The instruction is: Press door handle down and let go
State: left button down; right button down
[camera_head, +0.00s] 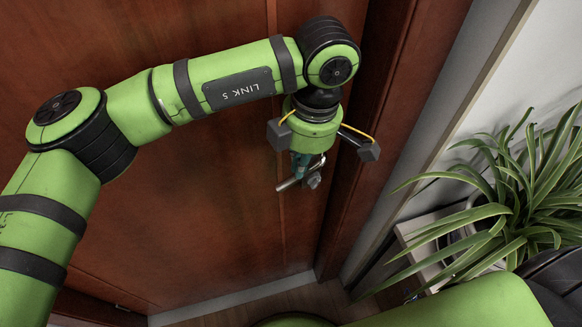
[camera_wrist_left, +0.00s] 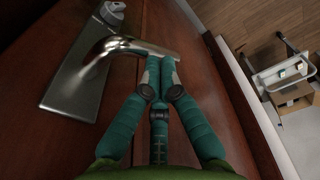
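The door (camera_head: 150,200) is dark red-brown wood and fills the left and middle of the head view. Its metal lever handle (camera_head: 290,184) shows just below my left gripper (camera_head: 304,163). In the left wrist view the shiny lever (camera_wrist_left: 118,46) stands out from a metal plate (camera_wrist_left: 78,95). The teal fingers of my left gripper (camera_wrist_left: 161,64) are drawn together with nothing visible between them. Their tips are at the free end of the lever and cover part of it. I cannot tell if they touch it. My right gripper is not in view.
The door frame (camera_head: 372,130) rises right of the handle, beside a pale wall (camera_head: 487,95). A green long-leaved plant (camera_head: 520,190) stands at the right by a light-coloured piece of furniture. Wooden floor shows at the bottom.

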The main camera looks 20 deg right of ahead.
aim_at(319, 162)
pick_arm(q)
jog(key=shift+s+d+r, duration=0.25)
jog(key=shift+d, duration=0.4)
jog(key=shift+s+d+r, duration=0.2)
jog(key=shift+d, duration=0.6)
notch_tip(319, 162, up, 12)
jog(key=d, duration=0.1)
jog(key=shift+s, duration=0.3)
jog(key=shift+d, duration=0.1)
